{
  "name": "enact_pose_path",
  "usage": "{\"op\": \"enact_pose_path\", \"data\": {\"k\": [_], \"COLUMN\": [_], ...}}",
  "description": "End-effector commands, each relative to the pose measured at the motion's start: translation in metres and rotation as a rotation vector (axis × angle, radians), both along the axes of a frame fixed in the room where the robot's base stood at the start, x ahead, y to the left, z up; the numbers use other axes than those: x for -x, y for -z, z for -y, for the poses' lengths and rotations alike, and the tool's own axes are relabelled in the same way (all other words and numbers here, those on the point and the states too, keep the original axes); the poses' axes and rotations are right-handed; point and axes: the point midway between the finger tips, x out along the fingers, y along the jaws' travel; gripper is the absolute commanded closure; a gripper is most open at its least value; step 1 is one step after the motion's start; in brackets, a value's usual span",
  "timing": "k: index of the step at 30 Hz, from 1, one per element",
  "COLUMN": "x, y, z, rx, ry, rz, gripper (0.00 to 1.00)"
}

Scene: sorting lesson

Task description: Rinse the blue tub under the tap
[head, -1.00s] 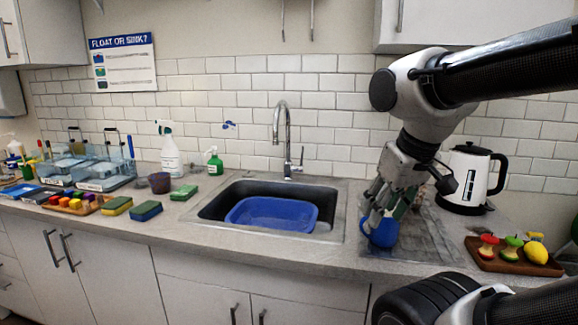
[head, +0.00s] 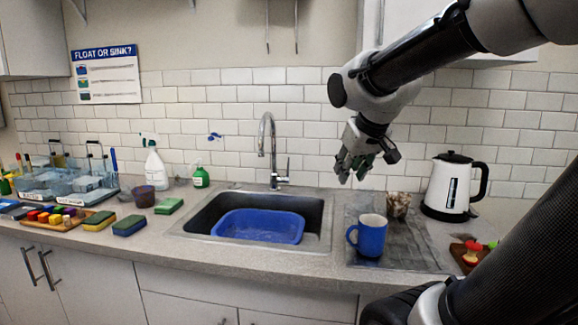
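The blue tub (head: 258,226) sits inside the dark sink basin (head: 205,217), its rim below the counter. I cannot tell whether it holds water. The chrome tap (head: 268,150) stands behind the sink with its spout above the tub; no stream shows. My gripper (head: 354,174) hangs in the air to the right of the tap, above and behind the blue mug, apart from the tub. Its fingers are spread and nothing shows between them.
A blue mug (head: 371,238) stands upright on the grey drainboard (head: 415,255), right of the sink, with a jar (head: 397,204) behind it. A white kettle (head: 450,186) stands farther right. Sponges (head: 130,225) and spray bottles (head: 153,165) are left of the sink.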

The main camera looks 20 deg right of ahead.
Motion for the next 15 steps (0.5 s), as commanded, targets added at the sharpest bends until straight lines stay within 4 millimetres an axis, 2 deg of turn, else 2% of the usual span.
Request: {"op": "enact_pose_path", "data": {"k": [1, 2, 3, 5, 6, 8, 9, 12, 15], "x": [-0.042, -0.068, -0.102, -0.152, -0.185, -0.232, -0.262, -0.331, -0.389], "y": [-0.012, -0.021, -0.033, -0.047, -0.054, -0.062, -0.064, -0.062, -0.047], "z": [0.015, 0.023, 0.034, 0.049, 0.058, 0.07, 0.076, 0.091, 0.1], "rx": [0.026, 0.042, 0.061, 0.081, 0.092, 0.101, 0.101, 0.084, 0.037], "ry": [0.017, 0.024, 0.026, 0.022, 0.013, -0.009, -0.031, -0.098, -0.186], "rz": [0.057, 0.104, 0.167, 0.259, 0.317, 0.403, 0.458, 0.586, 0.702], "gripper": [0.69, 0.69, 0.69, 0.69, 0.69, 0.69, 0.69, 0.69, 0.69]}}
